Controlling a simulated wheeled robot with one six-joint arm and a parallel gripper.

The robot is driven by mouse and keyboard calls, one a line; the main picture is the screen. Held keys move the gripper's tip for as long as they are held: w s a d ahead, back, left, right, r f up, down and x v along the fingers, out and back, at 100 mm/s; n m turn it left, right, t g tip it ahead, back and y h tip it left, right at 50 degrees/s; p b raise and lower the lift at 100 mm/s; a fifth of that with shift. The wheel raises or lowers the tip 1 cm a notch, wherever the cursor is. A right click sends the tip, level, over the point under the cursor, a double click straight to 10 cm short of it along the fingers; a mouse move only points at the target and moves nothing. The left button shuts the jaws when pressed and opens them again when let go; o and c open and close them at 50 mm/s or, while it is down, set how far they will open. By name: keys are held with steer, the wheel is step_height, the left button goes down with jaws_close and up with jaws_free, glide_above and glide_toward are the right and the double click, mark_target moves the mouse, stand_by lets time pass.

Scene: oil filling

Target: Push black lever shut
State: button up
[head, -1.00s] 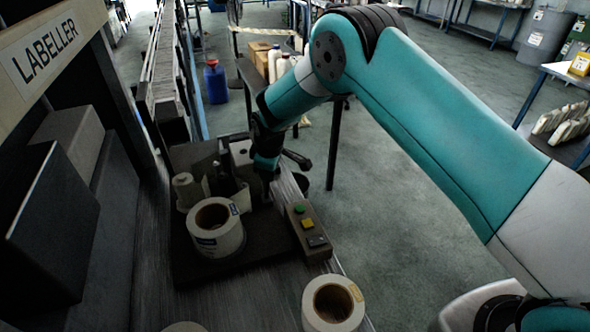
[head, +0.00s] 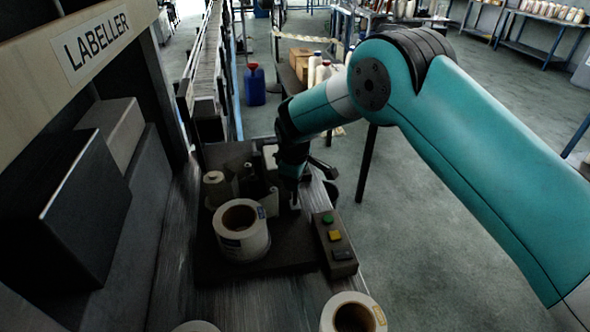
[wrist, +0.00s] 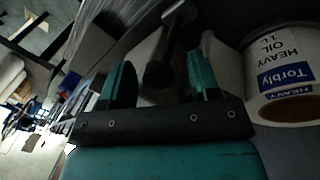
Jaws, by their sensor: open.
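The black lever (head: 322,166) sticks out to the right at the back of the labeller's dark base plate, just right of my gripper (head: 293,190). My gripper points down behind the large label roll (head: 241,228). In the wrist view my gripper (wrist: 160,62) is open, its two teal-and-black fingers apart. A dark rounded-end bar (wrist: 158,76) shows between or beyond the fingers; I cannot tell whether it is the lever or whether a finger touches it. The label roll (wrist: 287,72) shows at the right of the wrist view.
A control box (head: 335,240) with green, yellow and dark buttons stands right of the base plate. Another roll (head: 353,315) is at the front edge. The labeller's frame (head: 92,40) and dark boxes fill the left. Open floor (head: 430,200) lies to the right.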

steer(key=d+b+v, duration=0.1)
steer(key=b+v, duration=0.3)
steer(key=v, duration=1.3)
steer(key=shift+a+r, duration=0.15)
steer(key=shift+a, duration=0.3)
steer(key=shift+c, duration=0.2)
steer(key=shift+d, duration=0.15)
steer(key=c, duration=0.4)
steer(key=d+f+m+b, duration=0.1)
steer(key=d+f+b, duration=0.1)
steer(key=w+d+f+m+y+b, duration=0.1)
steer(key=d+f+m, duration=0.1)
steer(key=d, duration=0.1)
steer(key=w+d+f+m+y+b, duration=0.1)
steer(key=d+f+b, duration=0.1)
steer(key=shift+d+m+b, duration=0.3)
steer(key=shift+m, duration=0.1)
jaws_close()
steer(key=s+d+f+m+t+y+b, duration=0.1)
steer(key=d+f+m+y+b, duration=0.1)
steer(key=d+m+y+b, duration=0.3)
steer(key=w+a+f+m+p, duration=0.1)
steer(key=w+a+f+p, duration=0.1)
steer(key=a+f+p, duration=0.2)
steer(key=shift+w+a+f+m+t+h, duration=0.3)
steer(key=shift+w+a+f+m+h, duration=0.1)
steer(key=shift+a+f, duration=1.65)
